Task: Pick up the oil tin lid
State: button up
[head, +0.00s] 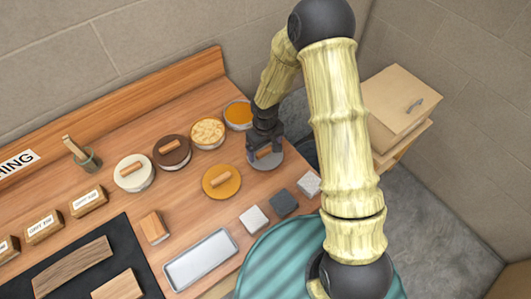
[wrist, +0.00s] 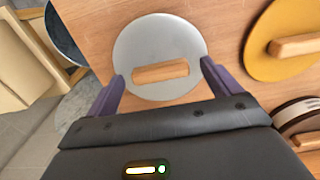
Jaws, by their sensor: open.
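A grey round lid (wrist: 160,38) with a wooden bar handle (wrist: 160,72) lies flat on the wooden bench. In the head view this lid (head: 266,161) lies near the bench's right end, close to an open tin of amber liquid (head: 239,114), and my gripper partly hides it. My gripper (wrist: 162,71) is open above the lid, with the handle between its two fingers, one beyond each end. The gripper also shows in the head view (head: 265,147). It holds nothing. A mustard-yellow lid (head: 221,190) with a wooden handle lies to the left.
A brown-lidded tin (head: 172,151), a white-lidded tin (head: 133,172) and an open tin of pale flakes (head: 208,132) stand behind. Small blocks (head: 284,202) and a metal tray (head: 201,260) are nearer the front.

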aim_at(266, 149)
jog(key=c, duration=1.1)
jog(key=shift+r, duration=0.1)
notch_tip(266, 149, up, 10)
jog(key=shift+w+f+b, duration=0.1)
jog(key=shift+w+b, duration=0.05)
jog(key=shift+b, duration=0.6)
jog(key=shift+d, duration=0.15)
